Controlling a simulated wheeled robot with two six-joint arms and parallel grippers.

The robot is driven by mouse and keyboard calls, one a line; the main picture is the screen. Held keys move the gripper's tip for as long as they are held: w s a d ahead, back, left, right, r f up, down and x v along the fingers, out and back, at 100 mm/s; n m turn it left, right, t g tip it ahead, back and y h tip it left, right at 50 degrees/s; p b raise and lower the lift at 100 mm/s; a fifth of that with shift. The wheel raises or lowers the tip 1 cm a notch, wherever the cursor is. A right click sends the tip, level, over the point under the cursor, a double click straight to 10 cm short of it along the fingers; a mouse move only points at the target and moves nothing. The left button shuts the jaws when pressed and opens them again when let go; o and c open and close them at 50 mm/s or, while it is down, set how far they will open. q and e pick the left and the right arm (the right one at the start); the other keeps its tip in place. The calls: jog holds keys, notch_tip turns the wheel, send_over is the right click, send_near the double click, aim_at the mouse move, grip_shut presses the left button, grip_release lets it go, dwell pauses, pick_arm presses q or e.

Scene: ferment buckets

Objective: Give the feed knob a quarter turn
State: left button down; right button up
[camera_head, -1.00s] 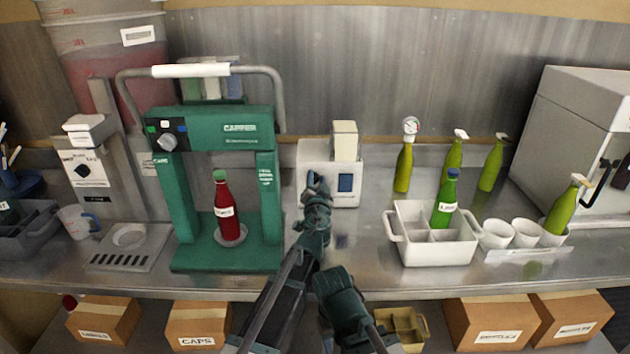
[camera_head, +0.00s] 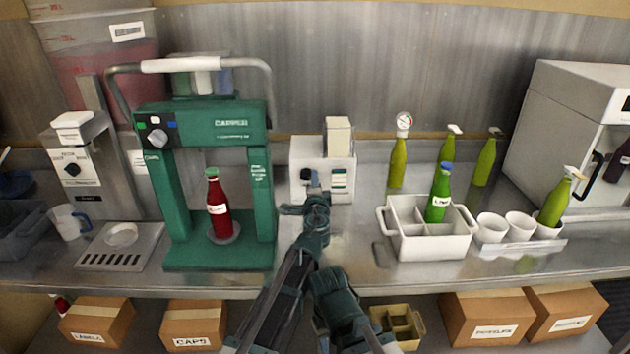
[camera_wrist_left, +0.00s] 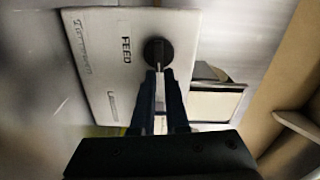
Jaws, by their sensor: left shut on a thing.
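The feed knob (camera_wrist_left: 158,52) is a dark round knob with a light line, beside the word FEED on a white panel in the left wrist view. In the head view the knob (camera_head: 306,174) sits on the front of a small white machine (camera_head: 313,155), partly hidden. My left gripper (camera_wrist_left: 160,78) has its two fingers close together at the knob, shut on it. In the head view my left gripper (camera_head: 312,185) is in front of the machine, beside its small display (camera_head: 339,181). My right gripper does not show clearly.
The green capper (camera_head: 215,130) with a red bottle (camera_head: 217,208) stands to the left. A white divided crate (camera_head: 440,248) holding a green bottle (camera_head: 439,195) stands to the right. Bare steel counter (camera_head: 350,245) lies between them.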

pick_arm(q)
jog(key=shift+w+a+f+m+y, duration=0.1)
jog(key=shift+a+m+y, duration=0.3)
jog(key=shift+a+m, duration=0.1)
dwell(0.3)
jog(key=c, duration=0.6)
grip_release()
jog(key=shift+w+a, duration=0.1)
jog(key=shift+a, duration=0.05)
jog(key=shift+d, duration=0.2)
